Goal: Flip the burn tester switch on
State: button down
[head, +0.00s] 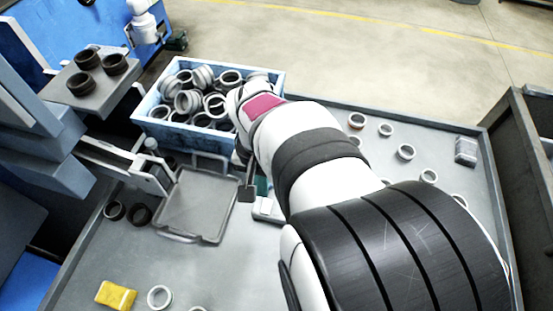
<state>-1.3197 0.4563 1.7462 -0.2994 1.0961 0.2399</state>
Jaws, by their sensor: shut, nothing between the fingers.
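A small pale device with a green-teal top (264,207), possibly the burn tester, lies on the grey table, mostly hidden behind my white and black arm. I cannot make out its switch. My gripper (247,192) points down just left of this device, near the right edge of the grey tray. Only its dark tip shows, and it is shut and empty. I cannot tell whether it touches the device.
A light blue crate (143,119) full of metal rings stands behind the gripper. A grey tray with handles (195,205) lies to the left. A yellow block (116,296) is at the front left. Several loose rings (406,152) lie on the right. Blue machinery stands at the left.

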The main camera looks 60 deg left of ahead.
jog(key=shift+s+d+r, duration=0.1)
jog(key=shift+r, duration=0.8)
jog(key=shift+s+d+r, duration=0.1)
jog(key=shift+r, duration=0.75)
jog(key=shift+w, duration=0.1)
jog(key=w+d+r+m, duration=0.3)
jog(key=w+d+m, duration=0.15)
jog(key=d, duration=0.65)
jog(key=w+d+r+m, duration=0.25)
jog(key=w+d, duration=0.35)
jog(key=d, duration=0.6)
jog(key=s+d+f+m+y, duration=0.1)
jog(key=s+d+f+m, duration=0.1)
jog(key=s+d+m, duration=0.5)
jog(key=d, duration=0.5)
jog(key=shift+s+d+m+y, duration=0.15)
jog(key=shift+s+m+y, duration=0.15)
jog(key=shift+y, duration=0.1)
